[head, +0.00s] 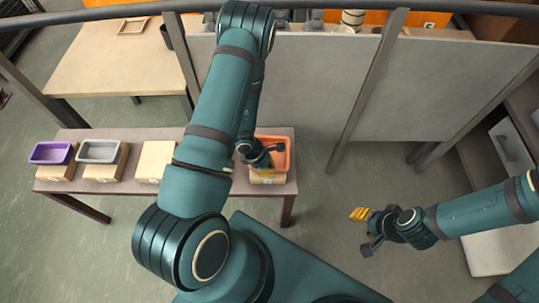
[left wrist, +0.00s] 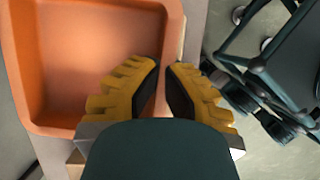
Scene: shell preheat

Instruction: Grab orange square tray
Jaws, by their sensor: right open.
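The orange square tray (head: 284,146) sits on a wooden block at the right end of the low bench in the head view. It fills the upper left of the left wrist view (left wrist: 85,55) and looks empty. My left gripper (head: 262,168) is at the tray, its yellow-padded fingers (left wrist: 163,70) close together at the tray's side wall. One finger is over the inside and the other outside, with the wall between the tips. The fingers hide part of the wall. My right gripper (head: 366,231) is open and empty over the floor, away from the bench.
A purple tray (head: 50,153) and a grey tray (head: 99,151) stand on blocks at the left of the bench (head: 140,188). A bare wooden block (head: 152,162) is beside them. A wooden table (head: 120,62) and grey partition panels (head: 310,80) stand behind.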

